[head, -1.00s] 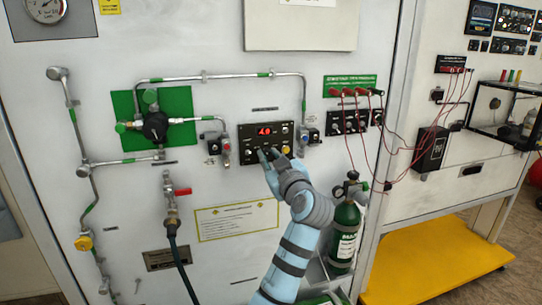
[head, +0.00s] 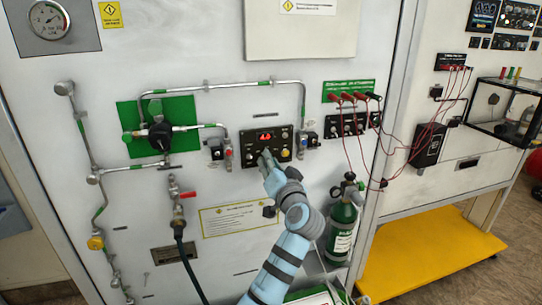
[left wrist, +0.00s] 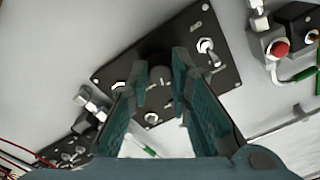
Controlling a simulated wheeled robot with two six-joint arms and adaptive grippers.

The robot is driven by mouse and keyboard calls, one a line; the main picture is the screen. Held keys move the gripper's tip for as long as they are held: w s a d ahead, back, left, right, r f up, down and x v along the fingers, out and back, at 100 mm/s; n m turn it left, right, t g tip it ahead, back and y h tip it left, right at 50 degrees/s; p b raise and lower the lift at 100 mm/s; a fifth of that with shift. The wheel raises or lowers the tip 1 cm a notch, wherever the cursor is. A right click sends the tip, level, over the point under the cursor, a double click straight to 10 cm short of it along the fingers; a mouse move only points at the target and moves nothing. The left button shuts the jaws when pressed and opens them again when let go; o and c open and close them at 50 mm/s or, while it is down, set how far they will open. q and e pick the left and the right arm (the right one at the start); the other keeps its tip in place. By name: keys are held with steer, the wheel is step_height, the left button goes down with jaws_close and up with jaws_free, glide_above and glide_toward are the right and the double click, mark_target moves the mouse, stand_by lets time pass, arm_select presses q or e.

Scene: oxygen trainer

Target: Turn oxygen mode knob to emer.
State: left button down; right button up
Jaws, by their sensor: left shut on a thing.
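The black oxygen control panel (head: 249,139) is on the white wall, with a red lit display (head: 265,135) and several small knobs and switches. My left gripper (head: 267,158) reaches up to its lower middle and hides part of the lower row. In the left wrist view, the panel (left wrist: 125,72) fills the upper middle. The two fingers of my left gripper (left wrist: 160,92) stand on either side of a dark round knob (left wrist: 160,76) and are shut on it. The knob's label and pointer cannot be read. My right gripper is not seen.
A green oxygen bottle (head: 342,232) stands right of my left arm. Metal pipes (head: 225,88) and a valve on a green plate (head: 127,113) are left of the panel. Red cables (head: 350,148) hang at the right. A yellow platform (head: 430,250) is low at right.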

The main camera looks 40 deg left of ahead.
arm_select(q)
steer(key=shift+s+f+m+h+p, duration=0.1)
steer(key=shift+m+h+p, duration=0.05)
steer(key=shift+m+p, duration=1.35)
steer(key=shift+f+m+h+p, duration=0.15)
steer(key=shift+m+p, duration=0.85)
steer(key=shift+m, duration=1)
steer(key=c, duration=1.7)
jaws_free()
steer(key=shift+o, duration=1.2)
steer(key=shift+r, duration=0.2)
